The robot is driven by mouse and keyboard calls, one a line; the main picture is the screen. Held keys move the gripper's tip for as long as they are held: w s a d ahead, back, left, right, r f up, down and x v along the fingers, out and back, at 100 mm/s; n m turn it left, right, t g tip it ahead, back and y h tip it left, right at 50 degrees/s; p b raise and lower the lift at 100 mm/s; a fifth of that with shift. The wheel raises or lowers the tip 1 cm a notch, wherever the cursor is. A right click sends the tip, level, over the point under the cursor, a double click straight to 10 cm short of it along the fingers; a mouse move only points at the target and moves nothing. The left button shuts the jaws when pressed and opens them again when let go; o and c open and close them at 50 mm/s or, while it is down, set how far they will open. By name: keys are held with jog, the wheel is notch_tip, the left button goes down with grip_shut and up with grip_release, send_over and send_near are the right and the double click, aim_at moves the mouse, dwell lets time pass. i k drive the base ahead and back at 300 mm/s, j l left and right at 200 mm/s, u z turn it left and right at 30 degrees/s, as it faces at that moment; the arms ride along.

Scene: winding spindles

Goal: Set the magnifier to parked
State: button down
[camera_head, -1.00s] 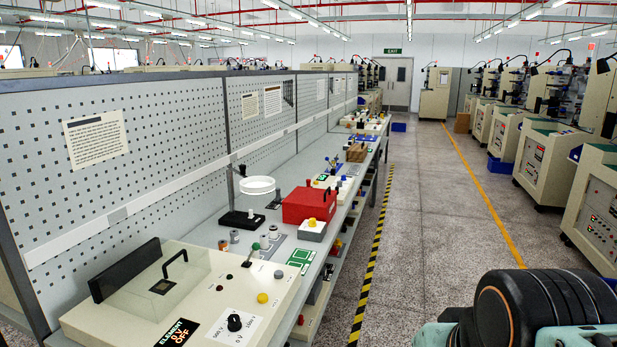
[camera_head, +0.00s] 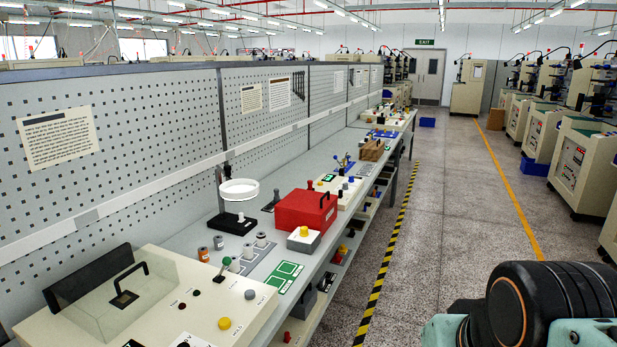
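The magnifier (camera_head: 239,190) stands on the bench in the middle of the picture. It has a white ring-shaped head on a stand with a black base (camera_head: 231,223). The head is held out flat above the base. The red box stands to its right and does not cover it. My gripper is outside the picture. Only a dark, rounded part of my arm with an orange ring (camera_head: 540,305) shows at the lower right, well apart from the magnifier.
A cream test unit (camera_head: 190,268) with a clear cover fills the near left bench. A red box (camera_head: 306,209) and a yellow-button box (camera_head: 303,240) sit near the bench edge. A perforated panel (camera_head: 110,175) runs behind. The aisle floor (camera_head: 445,230) at right is clear.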

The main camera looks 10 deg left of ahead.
aim_at(242, 188)
jog(key=i+l, duration=0.25)
jog(key=i, duration=0.2)
jog(key=i+l+u, duration=0.15)
jog(key=i, duration=0.3)
jog(key=i+l+u, duration=0.15)
jog(key=i, duration=0.95)
jog(key=i+j, duration=0.25)
jog(key=k+j+z, duration=0.25)
jog(key=k, duration=0.25)
jog(key=i+l+u, duration=0.15)
jog(key=i, duration=0.15)
jog(key=i+l+u, duration=0.1)
jog(key=i+l, duration=0.05)
jog(key=i, duration=0.1)
